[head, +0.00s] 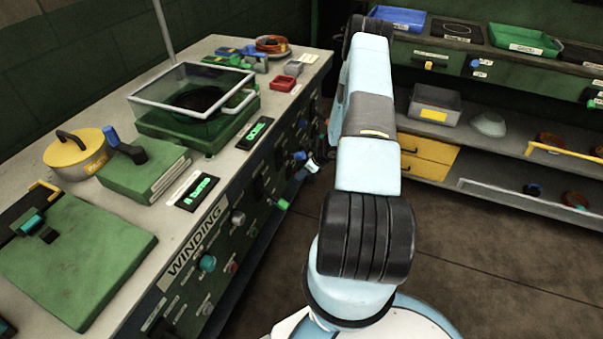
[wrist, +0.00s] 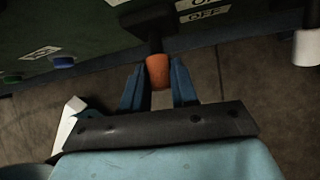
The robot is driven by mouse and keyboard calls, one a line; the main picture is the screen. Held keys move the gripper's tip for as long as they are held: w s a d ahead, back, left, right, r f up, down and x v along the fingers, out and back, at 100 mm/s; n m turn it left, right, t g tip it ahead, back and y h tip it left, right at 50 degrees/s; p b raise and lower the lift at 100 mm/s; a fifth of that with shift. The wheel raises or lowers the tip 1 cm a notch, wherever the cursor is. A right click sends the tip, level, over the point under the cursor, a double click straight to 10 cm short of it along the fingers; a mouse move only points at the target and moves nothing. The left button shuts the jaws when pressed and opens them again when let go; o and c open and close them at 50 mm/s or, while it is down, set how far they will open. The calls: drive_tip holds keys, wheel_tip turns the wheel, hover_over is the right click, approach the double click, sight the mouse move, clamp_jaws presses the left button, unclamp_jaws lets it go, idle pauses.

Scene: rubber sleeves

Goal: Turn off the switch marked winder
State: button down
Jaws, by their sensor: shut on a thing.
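In the wrist view, my gripper (wrist: 158,90) is shut on the orange tip (wrist: 158,72) of a dark switch lever (wrist: 150,30) that sticks out from the dark green panel. The blue fingers lie on both sides of the tip. White labels reading OFF (wrist: 205,14) are beside the lever's base. No marking "winder" is readable, so I cannot tell the switch's name. In the head view, my gripper (head: 312,162) is at the front panel of the left bench, small and partly hidden by my arm.
The bench front has a WINDING label (head: 194,246) and several knobs, including a teal one (head: 207,263). In the wrist view, a white-tipped part (wrist: 307,48) is at right and a blue button (wrist: 62,62) at left. Shelves (head: 500,155) stand at right; floor between is clear.

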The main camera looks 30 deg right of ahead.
drive_tip(key=f+t+y, duration=0.2)
drive_tip(key=shift+s+d+t, duration=0.2)
drive_tip(key=shift+t, duration=0.1)
drive_tip(key=shift+f+t+y, duration=0.55)
drive_tip(key=shift+t+y, duration=0.25)
drive_tip(key=shift+t, duration=0.2)
drive_tip(key=c, duration=0.9)
unclamp_jaws()
drive_tip(key=shift+a, duration=0.1)
drive_tip(key=shift+o, duration=0.2)
drive_tip(key=v, duration=1.3)
drive_tip(key=shift+s+d, duration=0.2)
drive_tip(key=shift+d, duration=0.15)
drive_tip(key=shift+r, duration=0.1)
